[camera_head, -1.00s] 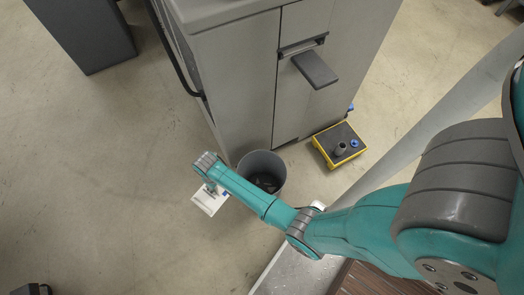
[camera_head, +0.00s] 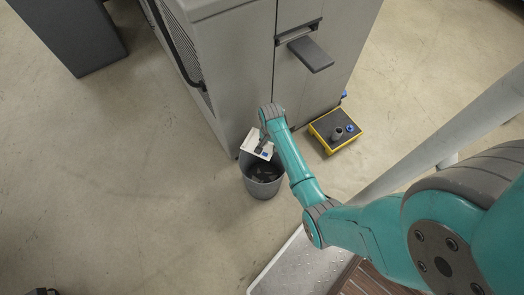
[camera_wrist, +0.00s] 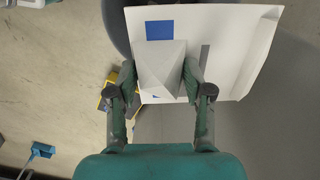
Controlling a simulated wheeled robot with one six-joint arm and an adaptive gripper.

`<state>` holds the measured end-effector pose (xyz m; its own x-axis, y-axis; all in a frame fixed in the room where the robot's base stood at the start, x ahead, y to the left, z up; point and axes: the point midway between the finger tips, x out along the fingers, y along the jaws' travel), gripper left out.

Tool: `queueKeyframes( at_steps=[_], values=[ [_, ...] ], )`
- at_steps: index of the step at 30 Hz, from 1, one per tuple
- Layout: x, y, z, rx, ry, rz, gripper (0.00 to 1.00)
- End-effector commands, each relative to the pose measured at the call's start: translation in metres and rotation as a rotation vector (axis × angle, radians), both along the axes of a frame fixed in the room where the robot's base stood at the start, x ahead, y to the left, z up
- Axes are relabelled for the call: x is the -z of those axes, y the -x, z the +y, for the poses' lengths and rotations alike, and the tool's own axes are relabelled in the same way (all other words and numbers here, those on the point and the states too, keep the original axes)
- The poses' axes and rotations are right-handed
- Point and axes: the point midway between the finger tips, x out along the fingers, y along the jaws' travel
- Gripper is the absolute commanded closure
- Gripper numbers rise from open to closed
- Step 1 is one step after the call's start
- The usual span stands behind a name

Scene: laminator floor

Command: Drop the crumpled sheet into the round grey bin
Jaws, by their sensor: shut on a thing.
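The crumpled sheet (camera_head: 252,141) is white with a small blue patch. My gripper (camera_wrist: 160,78) is shut on it, one finger on each side of a folded part, and the flat part of the sheet (camera_wrist: 245,55) spreads out beyond the fingers. In the head view my gripper (camera_head: 264,141) and the sheet are at the back of the round grey bin (camera_head: 262,188), overlapping its far rim in the picture. The height of the sheet above the rim is hard to tell. Dark contents show inside the bin. A dark curved edge behind the sheet in the wrist view may be the bin.
A tall grey machine cabinet (camera_head: 240,70) with a dark fold-out shelf (camera_head: 310,54) stands just behind the bin. A yellow-edged black box (camera_head: 336,130) lies on the floor to the right. A dark cabinet (camera_head: 70,35) stands at the far left. The floor left of the bin is clear.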

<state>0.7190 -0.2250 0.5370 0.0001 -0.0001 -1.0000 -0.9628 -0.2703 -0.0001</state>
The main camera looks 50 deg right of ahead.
Motion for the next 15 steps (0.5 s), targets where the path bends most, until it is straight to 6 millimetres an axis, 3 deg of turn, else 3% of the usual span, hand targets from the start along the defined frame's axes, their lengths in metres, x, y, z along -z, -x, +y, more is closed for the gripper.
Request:
queueKeyframes(
  at_steps=[15],
  values=[
    [0.049, 0.000, 0.001, -0.004, -0.001, 0.001, 0.73]
  ],
)
